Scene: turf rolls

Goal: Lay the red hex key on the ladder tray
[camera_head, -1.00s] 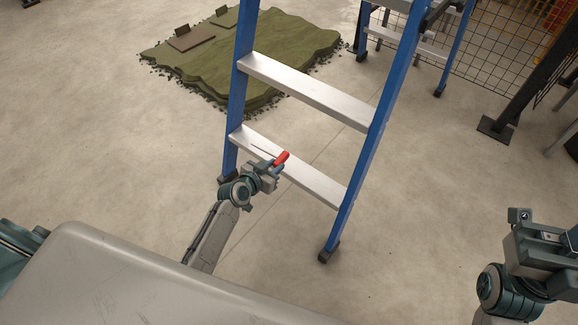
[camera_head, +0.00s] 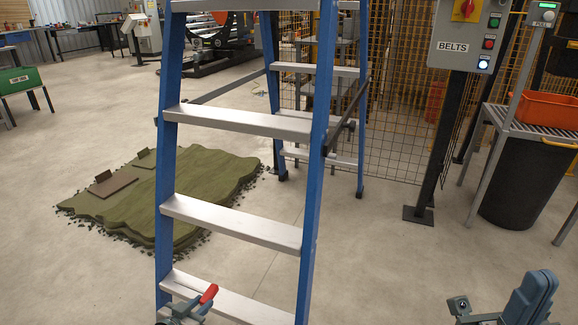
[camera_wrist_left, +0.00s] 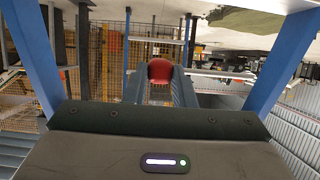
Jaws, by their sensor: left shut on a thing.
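My left gripper (camera_head: 190,308) is shut on the red hex key (camera_head: 208,293), in front of the lowest visible rung of the blue ladder (camera_head: 310,200). In the left wrist view the hex key's red end (camera_wrist_left: 160,70) shows between the two fingers; the rest of it is hidden. The ladder has blue rails and silver rungs; its top runs out of the head view, and I cannot make out a tray on it. My right gripper (camera_head: 495,312) is at the bottom right, partly cut off, and its jaws are unclear.
A green turf mat (camera_head: 190,190) lies on the floor behind the ladder's left side. A BELTS control box (camera_head: 468,38) on a dark post and a black bin (camera_head: 525,180) stand at the right.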

